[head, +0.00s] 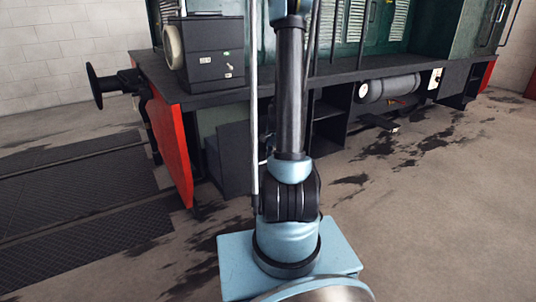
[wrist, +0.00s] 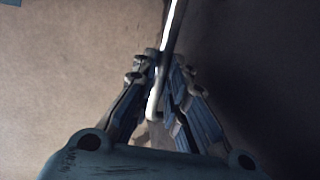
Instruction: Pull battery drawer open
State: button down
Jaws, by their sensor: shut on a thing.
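In the wrist view my gripper (wrist: 160,65) is shut on a thin pale metal bar (wrist: 174,25), which runs between the fingers and ends in a short bend below them. The bar looks like a handle; I cannot tell for sure what it belongs to. A dark flat surface (wrist: 255,70) fills the right side of that view, close beside the bar. In the head view my gripper is hidden. No drawer can be made out clearly; dark box-like parts (head: 235,155) sit under the tram's running board, left of my arm.
The green tram (head: 400,30) has a dark running board (head: 350,68) and a red end beam (head: 170,150) with a buffer (head: 97,86). A dark box (head: 205,55) stands on the board. A grey cylinder (head: 392,87) hangs below it. The stained floor at right (head: 460,200) is clear.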

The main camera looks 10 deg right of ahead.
jog(key=shift+s+a, duration=0.1)
jog(key=shift+s, duration=0.4)
jog(key=c, duration=1.6)
grip_release()
jog(key=shift+a, duration=0.15)
jog(key=shift+d, duration=0.25)
